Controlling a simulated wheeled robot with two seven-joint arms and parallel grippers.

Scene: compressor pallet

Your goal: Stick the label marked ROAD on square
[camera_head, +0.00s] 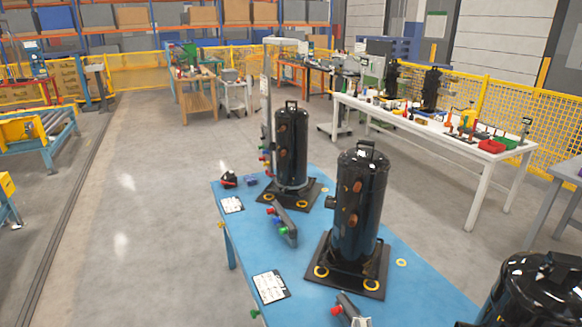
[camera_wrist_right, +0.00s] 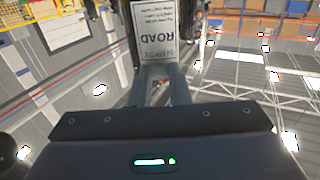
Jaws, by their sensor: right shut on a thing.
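My right gripper (camera_wrist_right: 163,70) shows in the right wrist view, its two grey fingers reaching up from the dark palm. It is shut on a pale label (camera_wrist_right: 158,30), which stands out past the fingertips. The label carries the word ROAD, upside down in this view, with smaller lines of print. In the head view I cannot make out either gripper or this label. The blue table (camera_head: 240,240) carries black compressors, one nearer (camera_head: 360,210) and one farther (camera_head: 291,150), each upright on a black base plate. I cannot pick out a marked square on them.
Printed white sheets lie on the blue table, one near (camera_head: 271,286) and one farther (camera_head: 232,204). A grey part with coloured ends (camera_head: 284,226) lies between the compressors. Another black compressor (camera_head: 530,295) stands at the lower right. A white workbench (camera_head: 455,140) is behind. The left floor is clear.

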